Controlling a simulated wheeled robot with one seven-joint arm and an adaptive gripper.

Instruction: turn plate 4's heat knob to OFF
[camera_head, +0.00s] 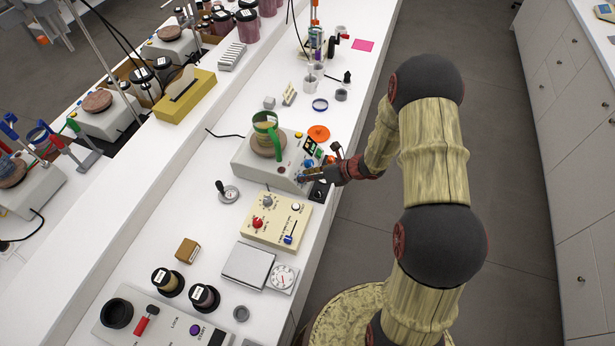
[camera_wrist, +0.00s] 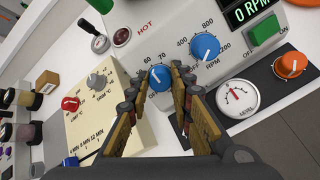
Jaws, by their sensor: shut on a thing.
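A white stirring hot plate (camera_head: 250,158) stands on the bench in the head view, with a green-handled vessel (camera_head: 266,128) on its round top. Its front panel (camera_wrist: 180,25) in the wrist view shows a HOT label, an RPM display and two blue knobs. My gripper (camera_wrist: 160,80) is shut on the left blue knob (camera_wrist: 159,76), beside numbers such as 60 and 70. The knob carries a white pointer line; its exact setting is hard to read. In the head view my gripper (camera_head: 312,174) reaches the panel from the right. I cannot read a plate number.
The other blue knob (camera_wrist: 205,46), marked RPM, is close to my right finger. A green switch (camera_wrist: 263,31), an orange knob (camera_wrist: 290,65) and a round meter (camera_wrist: 237,97) lie to the right. A cream timer box (camera_head: 276,219) sits just in front of the plate.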

